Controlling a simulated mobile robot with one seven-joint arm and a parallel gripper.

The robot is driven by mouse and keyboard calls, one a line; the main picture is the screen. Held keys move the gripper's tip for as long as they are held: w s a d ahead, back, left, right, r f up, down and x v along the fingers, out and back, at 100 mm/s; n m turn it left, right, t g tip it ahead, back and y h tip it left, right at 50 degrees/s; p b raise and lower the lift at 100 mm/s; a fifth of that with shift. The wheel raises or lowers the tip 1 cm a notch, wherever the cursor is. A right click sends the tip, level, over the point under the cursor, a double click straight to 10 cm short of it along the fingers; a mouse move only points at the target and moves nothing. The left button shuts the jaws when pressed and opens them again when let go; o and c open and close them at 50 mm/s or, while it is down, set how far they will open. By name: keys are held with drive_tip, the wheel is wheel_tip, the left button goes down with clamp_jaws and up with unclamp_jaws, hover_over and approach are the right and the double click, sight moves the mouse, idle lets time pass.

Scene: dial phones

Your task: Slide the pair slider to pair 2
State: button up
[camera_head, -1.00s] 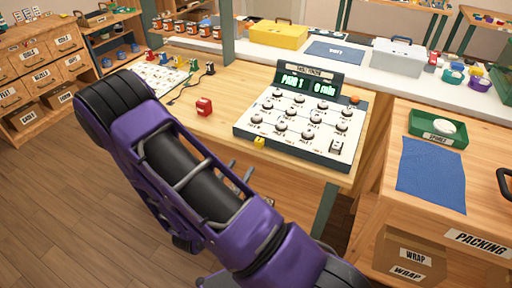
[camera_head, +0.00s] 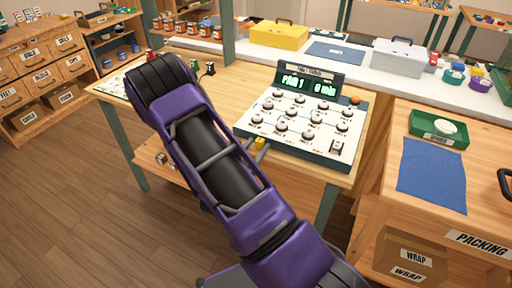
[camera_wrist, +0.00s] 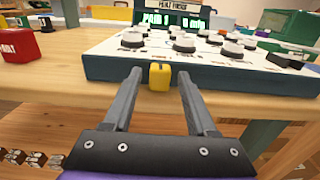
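The yellow slider knob (camera_head: 260,143) sits at the front edge of the white-topped control panel (camera_head: 244,127), toward its left end. It also shows in the wrist view (camera_wrist: 160,76). The panel's display (camera_head: 307,84) reads "PAIR 1" and "0 min" in green. My gripper (camera_wrist: 158,75) is open and points at the panel's front face. Its two fingers appear on either side of the yellow knob, with gaps on both sides. I cannot tell how far the tips reach past it. In the head view my gripper (camera_head: 258,150) is partly hidden behind my arm.
A red block (camera_wrist: 18,44) stands on the table left of the panel. The space before the panel's front edge is clear.

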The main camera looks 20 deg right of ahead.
clamp_jaws()
idle(1.2)
